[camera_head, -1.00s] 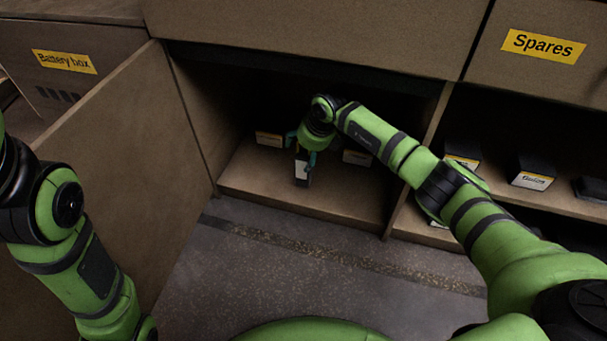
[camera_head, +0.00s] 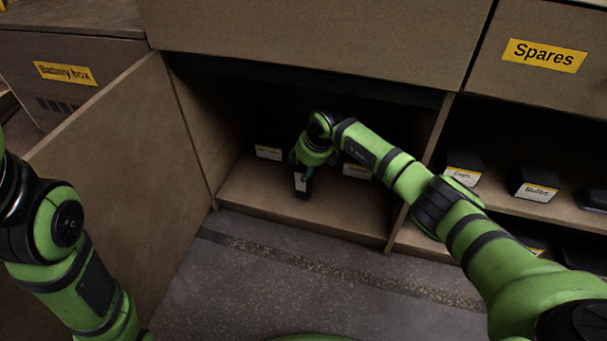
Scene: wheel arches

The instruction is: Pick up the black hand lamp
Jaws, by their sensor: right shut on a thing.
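The black hand lamp (camera_head: 302,186), a small dark upright shape with a pale patch on its front, is inside the open middle compartment, close above or on its floor. My right gripper (camera_head: 302,173) reaches down from above and is shut on its upper part. The fingers are small and dark here, and the wrist hides the lamp's top. I cannot tell whether the lamp touches the compartment floor. My left arm (camera_head: 75,245) is at the left edge, and its gripper is out of view.
Pale-labelled boxes stand behind the lamp, one to the left (camera_head: 268,152) and one to the right (camera_head: 357,171). An open door panel (camera_head: 125,165) stands left. A shelf on the right holds black boxes (camera_head: 534,184). Speckled floor (camera_head: 290,295) lies clear in front.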

